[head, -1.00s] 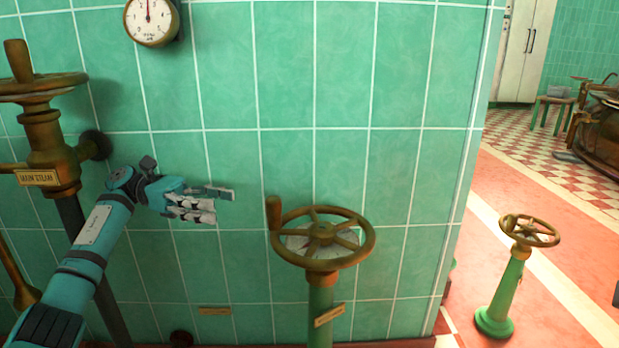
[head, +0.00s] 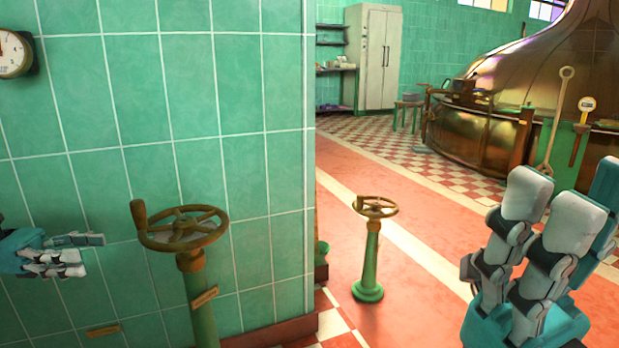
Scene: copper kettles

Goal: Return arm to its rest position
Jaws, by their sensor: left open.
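My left gripper (head: 75,254) shows at the left edge in the head view, in front of the green tiled wall. Its teal and pale grey fingers point right, apart and empty. It is left of the bronze valve handwheel (head: 182,228), with a gap between them. My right gripper (head: 562,205) stands large at the lower right, its fingers pointing up, with nothing seen in it. The fingers overlap, so their opening is unclear. Most of both arms is out of view.
The tiled wall (head: 235,90) ends at a corner right of the handwheel. A smaller green valve stand (head: 370,258) stands on the red floor (head: 420,290). A copper kettle (head: 490,130), a shovel (head: 557,125) and a pale cabinet (head: 378,60) are farther back.

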